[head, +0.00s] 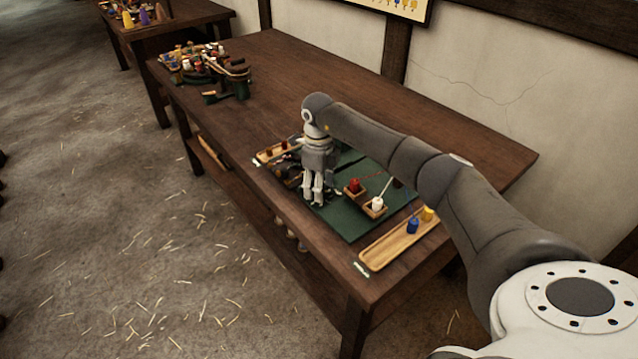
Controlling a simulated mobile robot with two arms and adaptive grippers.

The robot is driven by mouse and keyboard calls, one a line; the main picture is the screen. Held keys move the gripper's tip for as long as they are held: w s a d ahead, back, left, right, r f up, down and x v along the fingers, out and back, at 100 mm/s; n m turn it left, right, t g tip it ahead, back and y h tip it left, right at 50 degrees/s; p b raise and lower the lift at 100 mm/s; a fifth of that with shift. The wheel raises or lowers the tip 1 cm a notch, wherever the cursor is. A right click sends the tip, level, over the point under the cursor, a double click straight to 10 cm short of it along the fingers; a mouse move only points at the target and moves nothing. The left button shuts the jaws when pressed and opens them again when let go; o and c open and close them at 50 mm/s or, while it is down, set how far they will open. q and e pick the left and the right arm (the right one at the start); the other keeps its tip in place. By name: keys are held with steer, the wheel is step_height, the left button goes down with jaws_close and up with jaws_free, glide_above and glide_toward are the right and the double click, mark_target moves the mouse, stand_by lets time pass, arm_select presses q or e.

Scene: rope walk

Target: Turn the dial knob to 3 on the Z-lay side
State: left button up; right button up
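I cannot make out the dial knob or its numbers. A dark device (287,174), small and partly hidden, sits just left of my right gripper; I cannot tell whether it carries the dial. My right gripper (314,198) points down over the left part of a green mat (345,221) on the long wooden table (300,84). Its fingers are low, close to the device, and hide what lies behind them. I cannot tell whether they touch anything or how far apart they are. My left gripper is not in view.
On the mat, small wooden boxes hold a red spool (354,186) and a white spool (377,204). A long tray (385,250) with blue and yellow spools lies at the near end. A tray with red pieces (267,158) lies beyond the gripper. A cluttered rack (240,72) stands farther off.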

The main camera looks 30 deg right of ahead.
steer(key=c, duration=1)
steer(key=shift+c, duration=0.2)
